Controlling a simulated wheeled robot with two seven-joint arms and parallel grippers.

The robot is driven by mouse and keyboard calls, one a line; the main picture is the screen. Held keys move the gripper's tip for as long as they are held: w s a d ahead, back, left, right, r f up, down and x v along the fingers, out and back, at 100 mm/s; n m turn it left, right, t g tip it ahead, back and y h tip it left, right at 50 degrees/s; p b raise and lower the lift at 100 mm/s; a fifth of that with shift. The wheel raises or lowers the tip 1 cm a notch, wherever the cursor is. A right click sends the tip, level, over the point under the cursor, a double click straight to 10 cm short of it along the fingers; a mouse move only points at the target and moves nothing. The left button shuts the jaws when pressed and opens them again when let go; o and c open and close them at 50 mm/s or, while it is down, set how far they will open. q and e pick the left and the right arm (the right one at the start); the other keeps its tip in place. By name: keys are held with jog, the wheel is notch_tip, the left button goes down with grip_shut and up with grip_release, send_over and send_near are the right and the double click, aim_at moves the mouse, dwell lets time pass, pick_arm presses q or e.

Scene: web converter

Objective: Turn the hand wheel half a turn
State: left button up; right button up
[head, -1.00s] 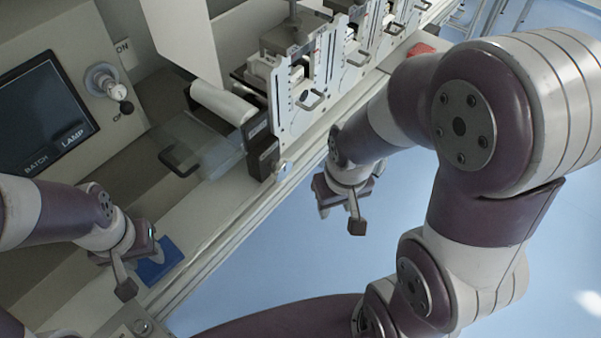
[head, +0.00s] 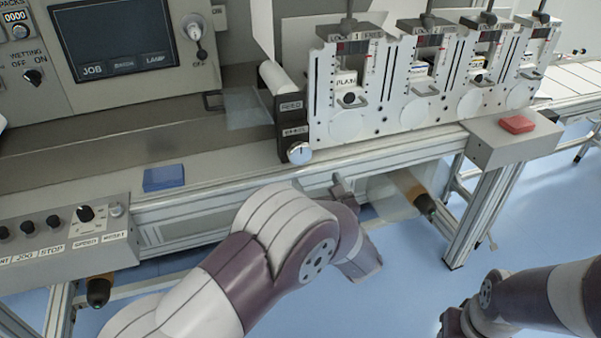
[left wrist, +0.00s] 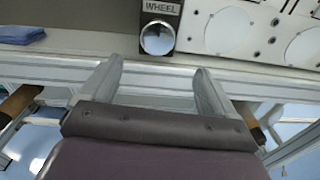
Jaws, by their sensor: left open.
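The hand wheel is a small round silver knob (head: 299,152) on a dark block at the lower left of the white station plates. It also shows in the left wrist view (left wrist: 157,38), under a label reading WHEEL. My left gripper (head: 343,188) is in front of the rail, lower and to the right of the wheel, partly hidden by my own arm. In the left wrist view my left gripper (left wrist: 156,82) is open and empty, its fingers apart and clear of the wheel. My right arm shows at the bottom right; its fingers are cut off or hidden.
A blue pad (head: 164,178) lies on the ledge left of the wheel. A control box (head: 65,240) with knobs stands at the lower left. A red button (head: 517,124) sits on a box at right. A rail runs below the wheel.

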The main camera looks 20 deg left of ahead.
aim_at(301, 156)
pick_arm(q)
jog(key=shift+n+y, duration=0.3)
jog(key=shift+n, duration=0.2)
jog(key=p+x, duration=0.1)
jog(key=x, duration=1.1)
jog(key=shift+w+a+p, duration=0.1)
jog(key=shift+a+p, duration=0.05)
jog(key=shift+p, duration=0.2)
jog(key=c, duration=1.1)
